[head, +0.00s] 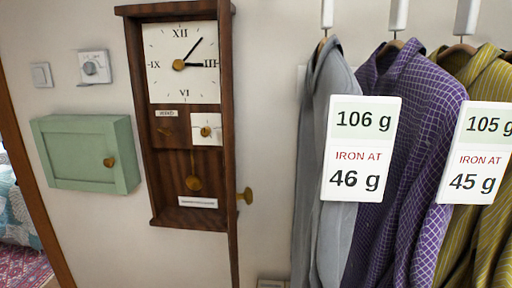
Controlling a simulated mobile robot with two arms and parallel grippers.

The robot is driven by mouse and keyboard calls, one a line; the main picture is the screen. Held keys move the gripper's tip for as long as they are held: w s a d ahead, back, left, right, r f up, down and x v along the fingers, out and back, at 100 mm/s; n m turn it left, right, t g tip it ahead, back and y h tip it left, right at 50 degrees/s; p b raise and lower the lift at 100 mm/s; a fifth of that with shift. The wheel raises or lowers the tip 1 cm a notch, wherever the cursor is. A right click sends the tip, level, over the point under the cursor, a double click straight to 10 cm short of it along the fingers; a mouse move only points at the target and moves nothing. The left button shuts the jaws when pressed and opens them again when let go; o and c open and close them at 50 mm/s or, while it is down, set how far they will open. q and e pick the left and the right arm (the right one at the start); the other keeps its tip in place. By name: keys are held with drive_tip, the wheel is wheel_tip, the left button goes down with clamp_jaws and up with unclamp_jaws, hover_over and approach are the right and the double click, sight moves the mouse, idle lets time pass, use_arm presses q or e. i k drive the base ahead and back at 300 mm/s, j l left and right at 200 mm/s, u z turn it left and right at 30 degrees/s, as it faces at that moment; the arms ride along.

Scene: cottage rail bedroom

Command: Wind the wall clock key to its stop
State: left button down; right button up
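The wall clock (137,110) hangs on the wall left of centre in the head view, in a tall dark wooden case. Its white dial (182,84) has dark hands and a brass centre. Below the dial are a small white panel (207,132) with a brass knob and a brass pendulum (193,183). Nothing touches the key. Neither of my grippers is in view.
Shirts (409,120) with large weight tags (360,150) hang at the right, with a gap of bare wall between them and the key. A green wall cabinet (80,153), a dial thermostat (95,67) and a light switch (41,75) are at the left.

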sight(166, 131)
drive_tip(key=k+l+u, duration=0.1)
drive_tip(key=l+u, duration=0.15)
drive_tip(key=l, duration=0.2)
drive_tip(key=k+l+u, duration=0.1)
drive_tip(key=l+u, duration=0.2)
drive_tip(key=k+l+u, duration=0.25)
drive_tip(key=l, duration=0.25)
drive_tip(key=i, duration=0.1)
